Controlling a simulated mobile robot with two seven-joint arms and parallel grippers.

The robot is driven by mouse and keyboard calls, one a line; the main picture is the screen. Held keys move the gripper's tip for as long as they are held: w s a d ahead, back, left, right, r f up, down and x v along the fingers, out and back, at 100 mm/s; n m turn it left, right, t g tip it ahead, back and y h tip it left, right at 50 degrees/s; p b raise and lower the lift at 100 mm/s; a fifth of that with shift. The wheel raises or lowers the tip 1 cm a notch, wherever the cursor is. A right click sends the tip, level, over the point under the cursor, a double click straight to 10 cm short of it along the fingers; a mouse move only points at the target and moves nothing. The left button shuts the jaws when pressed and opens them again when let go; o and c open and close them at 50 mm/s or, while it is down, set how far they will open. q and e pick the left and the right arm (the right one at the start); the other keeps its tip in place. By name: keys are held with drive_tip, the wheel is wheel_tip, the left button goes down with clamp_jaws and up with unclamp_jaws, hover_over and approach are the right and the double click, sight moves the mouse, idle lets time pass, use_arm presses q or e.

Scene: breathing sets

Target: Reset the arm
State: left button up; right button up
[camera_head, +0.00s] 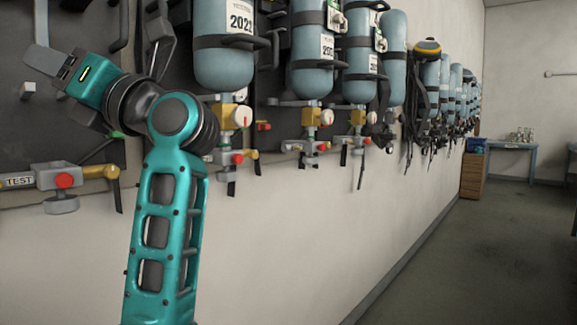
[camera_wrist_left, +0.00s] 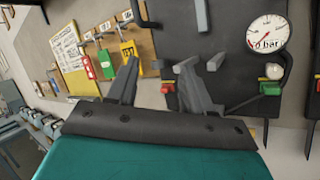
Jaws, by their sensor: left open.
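My left arm (camera_head: 165,220), teal with dark joints, rises from the bottom of the head view and bends left at its elbow. My left gripper (camera_head: 42,50) is at the upper left of the head view, in front of the dark wall panel (camera_head: 60,120). In the left wrist view its two grey fingers stand apart, and the gripper (camera_wrist_left: 163,75) is open with nothing held between the fingers. A pressure gauge (camera_wrist_left: 266,34) marked "0 bar" is on the dark panel to the right of the fingers. My right gripper is not in view.
Blue-grey cylinders (camera_head: 224,45) hang along the wall, with valves and red knobs (camera_head: 238,117) below them, close to my arm. A test valve (camera_head: 65,181) is at the left. A wooden cabinet (camera_head: 473,174) and blue table (camera_head: 512,147) stand far back. The floor (camera_head: 470,260) at right is clear.

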use_arm(q)
drive_tip(key=w+d+f+n+t+h+p, duration=0.2)
drive_tip(key=d+f+n+t+h, duration=0.35)
drive_tip(key=f+n, duration=0.55)
drive_tip(key=w+d+f+n+t+h+p, duration=0.1)
drive_tip(key=d+f+n+t+h, duration=0.1)
drive_tip(key=f+n+t+h, duration=0.65)
drive_tip(key=w+d+f+n+t+h+p, duration=0.2)
drive_tip(key=d+f+n+t+h, duration=0.15)
drive_tip(key=f+n+h, duration=0.7)
drive_tip(key=s+f+m+g+p, duration=0.1)
drive_tip(key=s+f+m+g, duration=0.1)
drive_tip(key=s+f+g, duration=0.2)
drive_tip(key=s+f+m+g+p, duration=0.1)
drive_tip(key=s+f+g, duration=0.3)
drive_tip(key=s+f, duration=0.5)
drive_tip(key=s+f+m+g, duration=0.4)
drive_tip(key=s+f, duration=0.3)
drive_tip(key=f, duration=1)
drive_tip(key=shift+s+a+f+y+p, duration=0.2)
drive_tip(key=shift+s+a+y+p, duration=0.15)
drive_tip(key=shift+y+p, duration=0.1)
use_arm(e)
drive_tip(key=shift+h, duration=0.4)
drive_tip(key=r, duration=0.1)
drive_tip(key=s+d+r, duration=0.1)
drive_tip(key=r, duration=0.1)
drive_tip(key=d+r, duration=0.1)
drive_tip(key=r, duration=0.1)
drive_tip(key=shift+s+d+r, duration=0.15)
